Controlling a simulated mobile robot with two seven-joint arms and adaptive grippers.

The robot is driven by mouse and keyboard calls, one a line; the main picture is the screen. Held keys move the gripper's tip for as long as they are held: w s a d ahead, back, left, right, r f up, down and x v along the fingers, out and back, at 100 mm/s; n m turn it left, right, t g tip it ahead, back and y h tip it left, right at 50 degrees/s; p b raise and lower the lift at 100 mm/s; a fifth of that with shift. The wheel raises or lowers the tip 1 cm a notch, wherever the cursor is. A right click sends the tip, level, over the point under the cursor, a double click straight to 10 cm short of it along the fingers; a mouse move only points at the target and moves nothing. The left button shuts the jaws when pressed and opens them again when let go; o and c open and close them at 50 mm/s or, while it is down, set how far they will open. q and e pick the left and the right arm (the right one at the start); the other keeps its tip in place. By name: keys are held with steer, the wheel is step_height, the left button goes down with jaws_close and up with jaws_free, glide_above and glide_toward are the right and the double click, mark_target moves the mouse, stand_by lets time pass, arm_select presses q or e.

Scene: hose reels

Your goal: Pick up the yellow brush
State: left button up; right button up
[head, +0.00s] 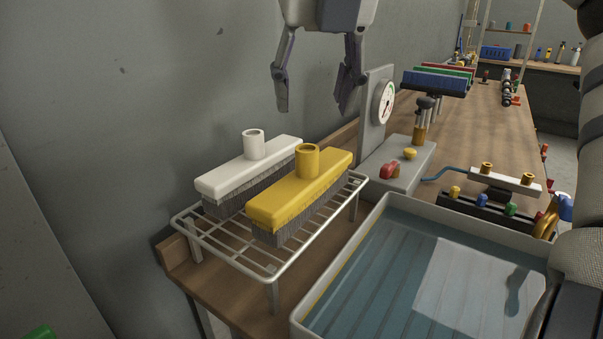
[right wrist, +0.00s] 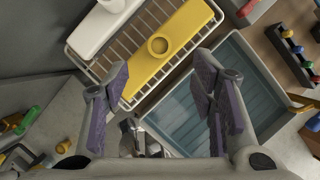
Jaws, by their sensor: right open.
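The yellow brush (head: 300,189) has a yellow block, a round yellow socket on top and grey bristles. It lies bristles down on a white wire rack (head: 220,252), beside a white brush (head: 248,165). My right gripper (head: 314,105) is open and empty, above and behind the brushes and apart from them. In the right wrist view the yellow brush (right wrist: 168,45) lies beyond and between the open fingers (right wrist: 160,95). The white brush (right wrist: 105,22) is to its left there. My left gripper is not in view.
A tray of water (head: 400,280) stands right of the rack. A gauge panel (head: 378,100) and a grey box with a red knob (head: 391,170) stand behind it. The wall is close on the left. A blue, green and red rack (head: 437,80) is farther back.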

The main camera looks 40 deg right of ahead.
mark_target(307, 149)
steer(key=x, duration=1.1)
steer(key=shift+s+a, duration=0.1)
jaws_close()
